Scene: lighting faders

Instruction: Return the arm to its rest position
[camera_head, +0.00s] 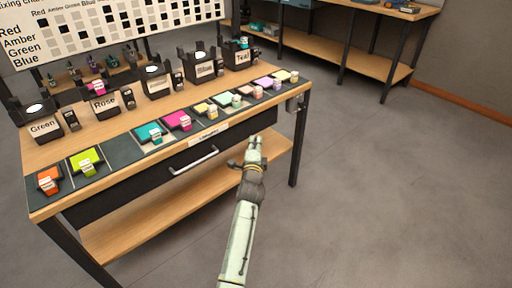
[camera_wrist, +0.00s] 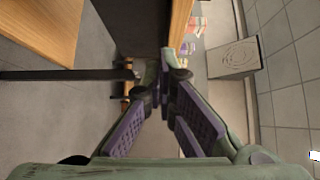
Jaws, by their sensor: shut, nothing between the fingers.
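My gripper (camera_head: 256,142) is in the head view, in front of the bench near its right front corner. It looks apart from the bench edge, with my arm reaching up from the bottom of the picture. In the wrist view my gripper (camera_wrist: 167,62) has its two fingertips together at the top middle, with nothing between them. The wooden bench (camera_head: 120,132) carries a row of coloured tiles with small labelled blocks along its front. The depth gap between gripper and bench is hard to judge.
A dark drawer with a metal handle (camera_head: 194,160) and a lower shelf (camera_head: 190,205) lie left of my gripper. Black lamp-like units stand on the bench, such as the one labelled Green (camera_head: 45,125). A second bench (camera_head: 320,55) stands behind. The grey floor (camera_head: 400,190) at right is clear.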

